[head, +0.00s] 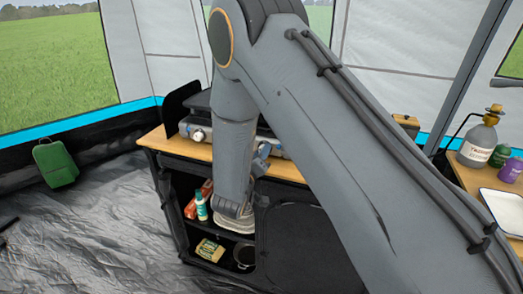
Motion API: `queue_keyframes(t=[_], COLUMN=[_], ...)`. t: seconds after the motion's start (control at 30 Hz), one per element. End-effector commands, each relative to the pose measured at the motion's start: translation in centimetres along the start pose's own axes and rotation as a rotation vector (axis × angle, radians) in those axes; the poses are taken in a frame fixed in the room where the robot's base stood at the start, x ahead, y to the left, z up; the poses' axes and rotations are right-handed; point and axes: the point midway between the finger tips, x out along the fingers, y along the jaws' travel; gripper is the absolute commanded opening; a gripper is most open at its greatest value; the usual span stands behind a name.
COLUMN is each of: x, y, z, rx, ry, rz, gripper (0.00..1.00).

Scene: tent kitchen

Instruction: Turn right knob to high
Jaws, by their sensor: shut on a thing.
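The camping stove (187,123) stands on the wooden top of the kitchen unit, mostly hidden behind my arm. Its left knob (198,135) shows on the front face, pale and clear of my arm. My gripper (262,154) is small and partly hidden by my forearm and upper arm. It is up against the stove's front at the right, where the right knob sits, and is shut on that knob. The knob itself is covered, so its setting cannot be read.
The wooden worktop (172,146) tops a black cabinet whose open shelves hold a green-white bottle (201,207), a yellow-green box (210,250) and a dark pot (244,256). A side table at right bears a gas bottle (478,143) and a white tray (508,212).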

Motion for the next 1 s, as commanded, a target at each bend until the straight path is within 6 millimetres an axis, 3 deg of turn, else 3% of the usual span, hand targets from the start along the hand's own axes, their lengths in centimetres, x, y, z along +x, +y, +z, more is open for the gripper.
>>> queue_keyframes(t=[0.4,1.0], x=[-0.01,0.00], y=[0.01,-0.05], z=[-0.08,-0.03], rx=[-0.213,-0.251], ry=[-0.010,-0.013], rz=[0.002,0.002], gripper=[0.04,0.04])
